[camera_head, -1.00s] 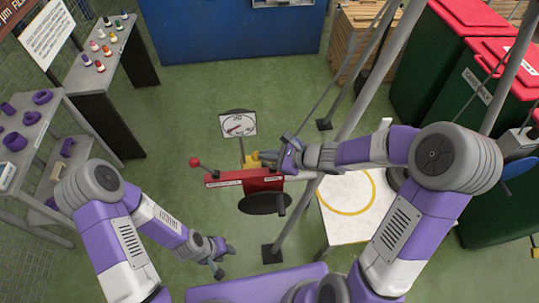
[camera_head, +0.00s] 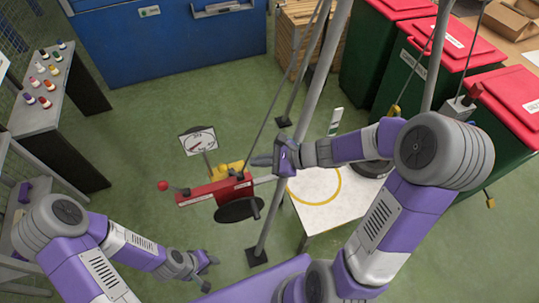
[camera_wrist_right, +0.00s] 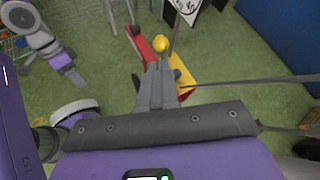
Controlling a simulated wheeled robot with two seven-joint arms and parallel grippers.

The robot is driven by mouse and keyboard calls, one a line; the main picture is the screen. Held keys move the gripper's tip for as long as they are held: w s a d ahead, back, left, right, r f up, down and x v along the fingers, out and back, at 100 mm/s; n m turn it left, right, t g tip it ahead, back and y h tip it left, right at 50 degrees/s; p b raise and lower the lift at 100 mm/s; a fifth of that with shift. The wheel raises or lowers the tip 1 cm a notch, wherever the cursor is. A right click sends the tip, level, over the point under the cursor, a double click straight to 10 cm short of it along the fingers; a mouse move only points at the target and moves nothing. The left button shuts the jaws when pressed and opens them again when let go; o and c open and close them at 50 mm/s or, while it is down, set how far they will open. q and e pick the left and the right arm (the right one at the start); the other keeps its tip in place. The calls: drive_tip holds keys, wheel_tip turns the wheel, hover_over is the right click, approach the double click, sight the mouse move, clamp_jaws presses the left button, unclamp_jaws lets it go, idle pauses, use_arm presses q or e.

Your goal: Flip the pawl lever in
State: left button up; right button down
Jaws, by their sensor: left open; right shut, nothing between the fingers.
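A red winch-like unit (camera_head: 215,190) stands left of a slanted grey pole, with a dark round disc (camera_head: 239,210) below it. A red-knobbed lever (camera_head: 163,185) sticks out at its left end. Yellow parts (camera_head: 230,168) sit on its back side; I cannot tell surely which is the pawl lever. In the right wrist view a yellow ball knob (camera_wrist_right: 160,45) shows just beyond my fingertips, with a yellow plate (camera_wrist_right: 184,75) beside them. My right gripper (camera_head: 258,161) is shut and empty, near the unit's right end; contact is unclear. My left gripper (camera_head: 212,266) is open, low and apart from the unit.
A dial gauge (camera_head: 198,141) stands behind the unit. Slanted poles (camera_head: 300,120) and a white table with a yellow ring (camera_head: 318,205) are at its right. Red-lidded green bins (camera_head: 420,70) stand further right. Green floor (camera_head: 130,215) is open on the left.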

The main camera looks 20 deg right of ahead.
drive_tip(key=v, duration=0.3)
drive_tip(key=shift+r, duration=0.15)
idle(0.4)
drive_tip(key=s+a+f+n+g+h+b, duration=0.2)
drive_tip(key=s+f+n, duration=0.2)
drive_tip(key=f, duration=0.7)
drive_tip(key=s+a+f+n+g+h+b, duration=0.1)
drive_tip(key=s+a+f+n+g, duration=0.1)
drive_tip(key=f+n, duration=0.6)
drive_tip(key=s+a+f+n+g+h+b, duration=0.2)
drive_tip(key=s+a+f+n, duration=0.2)
drive_tip(key=f, duration=1.2)
drive_tip(key=s+n, duration=0.2)
drive_tip(key=n, duration=0.1)
drive_tip(key=shift+s+g+h+b, duration=0.25)
drive_tip(key=shift+g+h+b, duration=0.05)
drive_tip(key=shift+f, duration=0.15)
